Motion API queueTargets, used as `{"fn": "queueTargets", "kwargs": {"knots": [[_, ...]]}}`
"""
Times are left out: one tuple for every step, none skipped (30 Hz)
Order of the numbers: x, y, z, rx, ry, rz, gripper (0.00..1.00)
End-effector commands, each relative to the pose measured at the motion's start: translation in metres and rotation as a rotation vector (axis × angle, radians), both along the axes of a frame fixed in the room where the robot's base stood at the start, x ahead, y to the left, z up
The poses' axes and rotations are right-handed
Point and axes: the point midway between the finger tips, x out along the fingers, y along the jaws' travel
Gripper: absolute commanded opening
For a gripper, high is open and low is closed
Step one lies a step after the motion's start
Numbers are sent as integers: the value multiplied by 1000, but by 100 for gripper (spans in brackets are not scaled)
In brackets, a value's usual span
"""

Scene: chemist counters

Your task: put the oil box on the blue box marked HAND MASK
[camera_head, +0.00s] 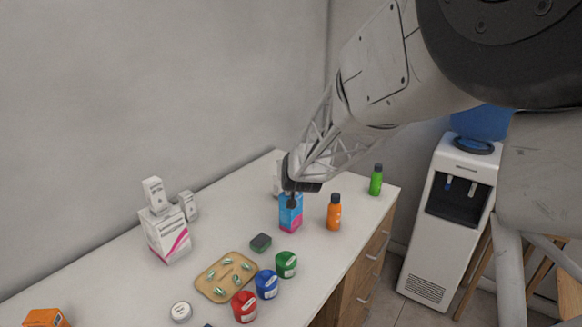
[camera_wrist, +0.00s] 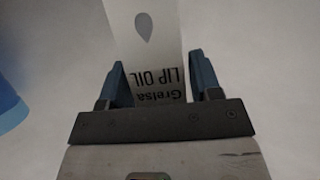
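The oil box, white with "LIP OIL" printed upside down, shows in the wrist view (camera_wrist: 150,45) between my two blue-grey fingers. My gripper (camera_wrist: 160,80) has one finger at each side of it; I cannot tell whether they press on it. In the head view my gripper (camera_head: 291,197) is low over the far part of the counter, and a white upright item (camera_head: 277,179) shows just left of it. A blue and pink box (camera_head: 290,218) stands in front of my gripper, its upper part partly covered; its print is unreadable. A blue shape (camera_wrist: 10,108) shows at the wrist view's left edge.
An orange bottle (camera_head: 334,212) and a green bottle (camera_head: 376,181) stand to the right, near the counter's edge. Nearer are a tan tray (camera_head: 204,282), several coloured jars (camera_head: 267,284) and stacked white boxes (camera_head: 167,235). A wall runs behind the counter.

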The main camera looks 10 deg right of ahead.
Motion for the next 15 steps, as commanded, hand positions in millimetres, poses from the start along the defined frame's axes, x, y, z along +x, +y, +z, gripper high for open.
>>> {"fn": "queueTargets", "kwargs": {"knots": [[0,0,0,0,0,0,66],[0,0,0,0,0,0,70],[0,0,0,0,0,0,70],[0,0,0,0,0,0,70],[0,0,0,0,0,0,70],[0,0,0,0,0,0,70],[0,0,0,0,0,0,70],[0,0,0,0,0,0,70],[0,0,0,0,0,0,70],[0,0,0,0,0,0,70],[0,0,0,0,0,0,70],[0,0,1,0,0,0,70],[0,0,2,0,0,0,70],[0,0,3,0,0,0,70],[-1,0,4,0,0,0,70]]}}
